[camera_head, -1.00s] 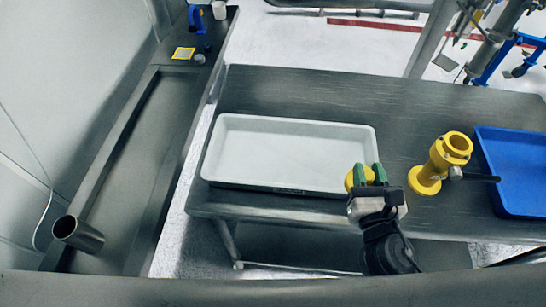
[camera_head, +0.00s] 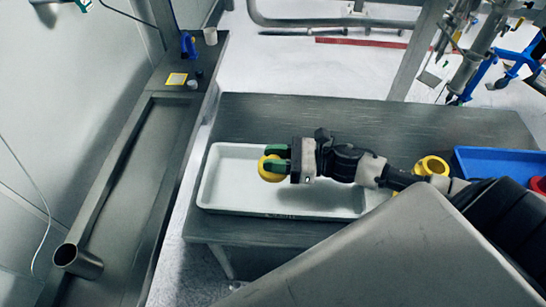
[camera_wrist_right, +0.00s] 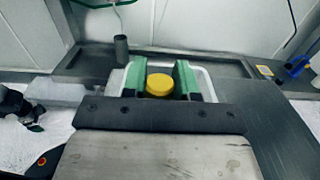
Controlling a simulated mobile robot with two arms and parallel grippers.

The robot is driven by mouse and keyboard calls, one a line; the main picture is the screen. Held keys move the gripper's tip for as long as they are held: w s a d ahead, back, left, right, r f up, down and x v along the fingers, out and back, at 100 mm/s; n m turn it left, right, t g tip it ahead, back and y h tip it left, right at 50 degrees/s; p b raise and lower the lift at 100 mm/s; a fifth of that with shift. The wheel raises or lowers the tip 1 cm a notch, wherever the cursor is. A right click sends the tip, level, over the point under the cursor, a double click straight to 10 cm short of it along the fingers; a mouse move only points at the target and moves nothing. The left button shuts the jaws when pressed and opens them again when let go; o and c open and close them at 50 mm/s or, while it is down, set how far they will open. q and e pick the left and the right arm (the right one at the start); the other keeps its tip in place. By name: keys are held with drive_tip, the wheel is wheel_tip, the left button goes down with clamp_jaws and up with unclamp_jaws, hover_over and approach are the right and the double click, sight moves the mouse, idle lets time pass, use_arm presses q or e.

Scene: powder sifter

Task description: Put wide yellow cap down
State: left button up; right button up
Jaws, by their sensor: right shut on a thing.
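The wide yellow cap (camera_head: 268,174) is between the green fingers of my right gripper (camera_head: 275,161), which is shut on it. The gripper reaches in from the right and holds the cap over the left part of the white tray (camera_head: 226,202). I cannot tell whether the cap touches the tray floor. In the right wrist view the cap (camera_wrist_right: 159,85) shows between the fingers, with the tray rim behind.
A yellow valve body (camera_head: 432,165) stands right of the tray, partly hidden by my arm. A blue tray (camera_head: 490,158) is farther right. The table (camera_head: 370,112) behind the white tray is clear.

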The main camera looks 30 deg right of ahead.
drive_tip(key=w+a+f+b, duration=0.2)
drive_tip(key=w+f, duration=0.1)
drive_tip(key=w+a+f+b, duration=0.2)
drive_tip(key=w+f, duration=0.1)
drive_tip(key=f, duration=0.1)
drive_tip(key=w+a+f+b, duration=0.2)
drive_tip(key=w+a+f, duration=0.1)
drive_tip(key=f, duration=0.1)
drive_tip(key=shift+f+b, duration=0.6)
drive_tip(key=shift+b, duration=0.35)
drive_tip(key=o, duration=0.9)
drive_tip(key=shift+r, duration=0.1)
